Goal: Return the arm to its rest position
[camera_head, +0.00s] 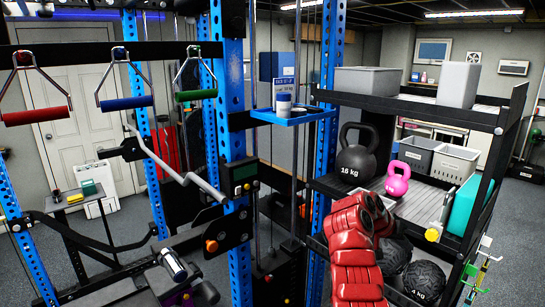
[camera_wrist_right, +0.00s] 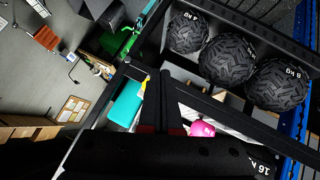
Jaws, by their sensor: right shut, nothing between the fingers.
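My right arm, with red links, reaches up from the bottom of the head view. Its gripper (camera_head: 382,208) is in front of the right-hand rack, close to its shelves and partly hidden by the red links. In the right wrist view, the dark fingers (camera_wrist_right: 158,100) are shut with nothing held between them. My left arm and gripper are not in view.
A black 16 kg kettlebell (camera_head: 356,158) and a pink kettlebell (camera_head: 398,178) stand on the rack shelf. Black balls (camera_head: 424,281) lie below. A blue upright (camera_head: 322,150) stands left of my arm. A cup (camera_head: 283,103) sits on a blue shelf (camera_head: 300,118).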

